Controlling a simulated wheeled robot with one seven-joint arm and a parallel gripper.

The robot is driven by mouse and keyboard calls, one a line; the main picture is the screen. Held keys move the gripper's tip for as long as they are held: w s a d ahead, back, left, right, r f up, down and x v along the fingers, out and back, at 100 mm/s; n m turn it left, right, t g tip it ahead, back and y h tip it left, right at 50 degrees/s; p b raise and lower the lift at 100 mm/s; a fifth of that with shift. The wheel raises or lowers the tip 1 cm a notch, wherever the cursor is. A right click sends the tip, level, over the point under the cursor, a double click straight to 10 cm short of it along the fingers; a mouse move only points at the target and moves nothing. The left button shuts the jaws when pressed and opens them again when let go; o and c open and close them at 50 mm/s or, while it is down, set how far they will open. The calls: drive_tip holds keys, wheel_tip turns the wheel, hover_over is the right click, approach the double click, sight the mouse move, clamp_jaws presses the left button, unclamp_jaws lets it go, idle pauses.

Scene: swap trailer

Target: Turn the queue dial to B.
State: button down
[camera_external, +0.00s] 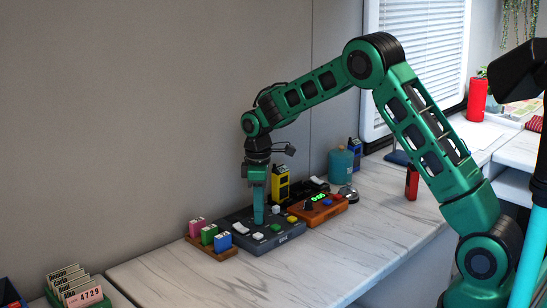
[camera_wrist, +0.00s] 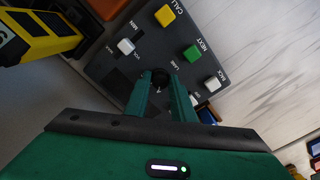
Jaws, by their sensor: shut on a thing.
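The dark grey queue console (camera_external: 284,236) lies on the marble counter near the wall. My gripper (camera_external: 259,221) points straight down onto it, its green fingers reaching the console's top. In the wrist view the fingertips (camera_wrist: 162,84) are closed around a small round black dial (camera_wrist: 160,75). The dial is mostly covered by the fingers, and its pointer and letter marks cannot be read. Close to it on the console are a yellow button (camera_wrist: 165,15), a green button (camera_wrist: 193,52), a pale button (camera_wrist: 211,83) and a white slider (camera_wrist: 126,46). In the external view the dial is hidden.
A wooden tray (camera_external: 222,254) with coloured blocks stands left of the console. An orange timer box (camera_external: 325,213) is to the right, a yellow radio (camera_external: 281,181) behind. A teal bottle (camera_external: 341,166) and a red object (camera_external: 411,182) stand farther right. The counter's front (camera_external: 190,283) is clear.

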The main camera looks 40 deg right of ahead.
drive_tip(key=m, duration=0.4)
drive_tip(key=shift+w+r+m, duration=0.1)
drive_tip(key=shift+m, duration=2)
drive_tip(key=c, duration=1.5)
unclamp_jaws()
drive_tip(key=shift+r, duration=5.3)
drive_tip(key=shift+d, duration=0.1)
